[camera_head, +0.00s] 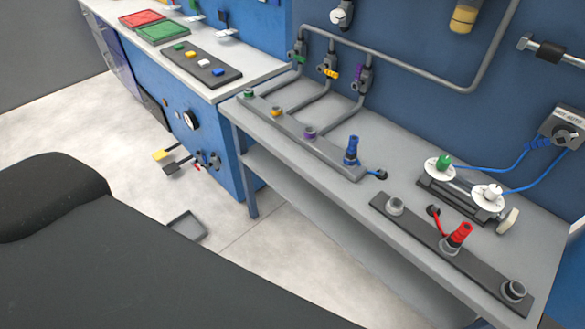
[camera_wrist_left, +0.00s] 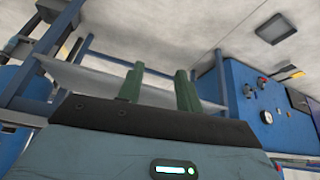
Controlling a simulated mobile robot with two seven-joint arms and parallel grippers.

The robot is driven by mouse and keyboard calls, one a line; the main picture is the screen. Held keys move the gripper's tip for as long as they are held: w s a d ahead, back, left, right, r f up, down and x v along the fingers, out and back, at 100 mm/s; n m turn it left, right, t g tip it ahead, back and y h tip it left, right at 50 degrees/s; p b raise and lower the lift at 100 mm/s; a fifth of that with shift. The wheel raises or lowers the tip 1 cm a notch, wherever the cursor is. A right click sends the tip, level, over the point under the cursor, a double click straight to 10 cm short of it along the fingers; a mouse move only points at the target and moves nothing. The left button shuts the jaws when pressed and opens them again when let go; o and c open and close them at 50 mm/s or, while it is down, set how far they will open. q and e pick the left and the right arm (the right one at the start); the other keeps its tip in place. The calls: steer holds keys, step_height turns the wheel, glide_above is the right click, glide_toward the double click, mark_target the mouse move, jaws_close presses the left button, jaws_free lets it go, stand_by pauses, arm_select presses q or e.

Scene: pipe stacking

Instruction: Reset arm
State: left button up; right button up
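My left gripper (camera_wrist_left: 158,84) shows in the left wrist view as two green fingers, apart and with nothing between them. It is not seen in the head view, and my right gripper is in neither view. In the head view a blue piece (camera_head: 352,149) stands upright at the near right end of a grey bar (camera_head: 325,153) on the grey table. A red piece (camera_head: 459,237) stands slightly tilted on a dark bar (camera_head: 420,231) with grey sockets. The grey bar also carries green, yellow and purple fittings.
The grey table (camera_head: 545,238) also bears a device with two white dials (camera_head: 440,167), wired to a wall meter (camera_head: 566,122). Bent grey pipes run along the blue wall. A blue cabinet (camera_head: 190,125) stands at left. A small grey tray (camera_head: 187,226) lies on open floor.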

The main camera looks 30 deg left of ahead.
arm_select(q)
steer(key=shift+w+d+f+t+h, duration=0.15)
steer(key=shift+w+d+f+t, duration=0.05)
steer(key=shift+f+t, duration=0.35)
steer(key=shift+w+d+f+t+h, duration=0.1)
steer(key=shift+w+d+f+t, duration=0.1)
steer(key=shift+f+t, duration=0.35)
steer(key=shift+w+d+f+t+h, duration=0.2)
steer(key=shift+f+t, duration=0.15)
steer(key=shift+t, duration=0.35)
